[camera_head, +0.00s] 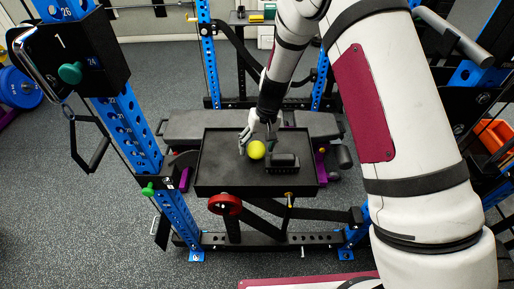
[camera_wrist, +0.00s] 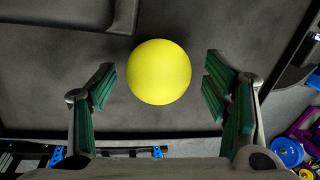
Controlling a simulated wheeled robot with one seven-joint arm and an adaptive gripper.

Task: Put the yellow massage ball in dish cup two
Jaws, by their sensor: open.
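The yellow massage ball (camera_head: 256,149) is over the black tray (camera_head: 225,178). In the wrist view the ball (camera_wrist: 159,72) shows whole, between and a little beyond the green-padded fingers. My gripper (camera_head: 249,140) is open and pointing down at the ball, with a visible gap on each side of it. A black raised dish-like block (camera_head: 283,172) stands on the tray just right of the ball. Its cups and any numbers are too small to make out. Part of a dark raised shape also shows at the top left of the wrist view.
The tray has a raised rim and bare room to the left. A dark padded bench (camera_head: 190,127) lies behind it. Blue rack posts (camera_head: 125,130) stand around it. A red-rimmed wheel (camera_head: 225,204) is below the tray's front edge.

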